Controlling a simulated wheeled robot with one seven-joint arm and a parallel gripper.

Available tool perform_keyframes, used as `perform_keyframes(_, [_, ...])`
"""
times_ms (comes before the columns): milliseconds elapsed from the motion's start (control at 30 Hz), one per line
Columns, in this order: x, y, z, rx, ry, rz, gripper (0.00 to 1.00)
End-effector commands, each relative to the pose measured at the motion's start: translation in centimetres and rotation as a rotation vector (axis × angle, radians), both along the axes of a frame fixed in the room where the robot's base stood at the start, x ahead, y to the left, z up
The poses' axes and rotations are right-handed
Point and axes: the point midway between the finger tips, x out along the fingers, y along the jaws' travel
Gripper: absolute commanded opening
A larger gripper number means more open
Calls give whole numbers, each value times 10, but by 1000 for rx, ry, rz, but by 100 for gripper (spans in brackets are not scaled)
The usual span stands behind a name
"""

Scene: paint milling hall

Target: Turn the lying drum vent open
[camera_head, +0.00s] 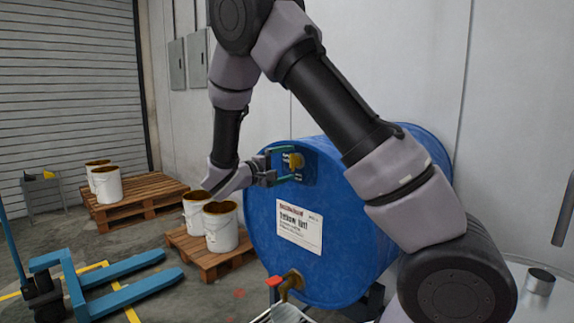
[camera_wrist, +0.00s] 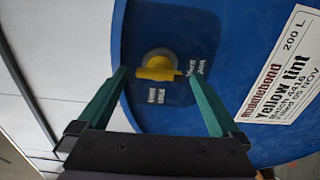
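The blue drum (camera_head: 262,215) lies on its side on a stand, its round end with the white "Yellow tint" label facing out. The vent (camera_head: 295,160) is a yellow handle on a dark plate, high on that end. In the wrist view the vent (camera_wrist: 158,68) has its handle lying roughly crosswise between the fingertips, with small lettering on both sides. My gripper (camera_head: 290,164) is at the drum's end. In the wrist view my gripper (camera_wrist: 158,76) is open, its green fingers on either side of the handle, with visible gaps. Contact cannot be told.
A brass tap with a red handle (camera_head: 289,283) sticks out low on the drum, above a container. Pallets (camera_head: 140,205) with paint buckets (camera_head: 221,227) stand left. A blue pallet jack (camera_head: 125,293) is front left. A small metal can (camera_head: 540,281) stands at right.

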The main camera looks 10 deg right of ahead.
Motion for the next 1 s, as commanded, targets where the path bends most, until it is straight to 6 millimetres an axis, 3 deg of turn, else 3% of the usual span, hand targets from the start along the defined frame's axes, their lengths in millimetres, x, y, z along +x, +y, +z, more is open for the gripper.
perform_keyframes(267, [-5,8,0,1,-2,1,100])
perform_keyframes(700, [-50,76,0,1,-1,3,100])
perform_keyframes(1000, [-60,90,0,0,0,-1,100])
